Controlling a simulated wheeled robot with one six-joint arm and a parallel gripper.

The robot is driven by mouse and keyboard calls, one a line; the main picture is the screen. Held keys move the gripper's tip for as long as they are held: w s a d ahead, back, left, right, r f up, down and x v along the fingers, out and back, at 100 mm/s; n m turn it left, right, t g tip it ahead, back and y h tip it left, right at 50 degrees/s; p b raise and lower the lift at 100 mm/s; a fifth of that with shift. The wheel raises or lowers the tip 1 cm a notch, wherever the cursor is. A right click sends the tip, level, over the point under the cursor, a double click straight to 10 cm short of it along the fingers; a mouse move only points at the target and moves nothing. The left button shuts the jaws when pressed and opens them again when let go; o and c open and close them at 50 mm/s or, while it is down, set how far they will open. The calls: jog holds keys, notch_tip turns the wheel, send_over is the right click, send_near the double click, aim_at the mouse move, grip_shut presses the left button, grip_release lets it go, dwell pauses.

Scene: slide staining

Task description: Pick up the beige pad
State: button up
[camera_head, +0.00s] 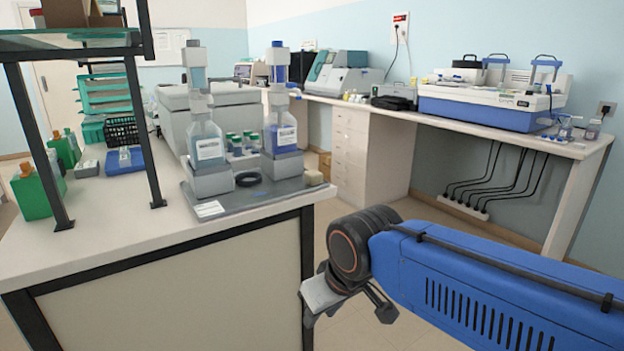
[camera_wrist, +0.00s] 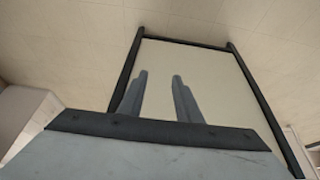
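A small beige pad (camera_head: 313,177) lies at the right end of the grey tray (camera_head: 250,197) on the near bench, by the bench's right edge. My gripper (camera_head: 347,314) is low in front of the bench's right corner, well below and apart from the pad. In the wrist view my gripper's two fingers (camera_wrist: 158,80) stand apart with nothing between them. Behind them is the bench's pale side panel (camera_wrist: 205,65). The pad does not show in the wrist view.
Two bottle stands, one with a clear bottle (camera_head: 206,142) and one with a blue-liquid bottle (camera_head: 281,130), rise from the tray left of the pad. A black ring (camera_head: 248,179) lies between them. A shelf rack (camera_head: 140,95) stands at left. Floor is clear right of the bench.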

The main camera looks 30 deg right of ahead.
dwell(0.3)
jog(key=o, duration=0.3)
jog(key=shift+o, duration=0.4)
jog(key=shift+w+r, duration=0.2)
jog(key=shift+r, duration=0.15)
jog(key=w+d+r+m+g, duration=0.1)
jog(key=w+d+r+m, duration=0.3)
jog(key=w+r, duration=0.5)
jog(key=w+d+r+m+g, duration=0.1)
jog(key=w+d+r+m, duration=0.35)
jog(key=r, duration=0.65)
jog(key=w+d+r+m+g+y, duration=0.1)
jog(key=w+d+r+m, duration=0.95)
jog(key=w+r, duration=0.35)
send_over(314, 172)
jog(key=f, duration=0.8)
jog(key=s+f, duration=0.1)
jog(key=f, duration=0.3)
jog(key=shift+f, duration=0.2)
jog(key=shift+w+f, duration=0.15)
jog(key=shift+f, duration=1.15)
jog(key=shift+w+f, duration=0.15)
jog(key=shift+f, duration=1.1)
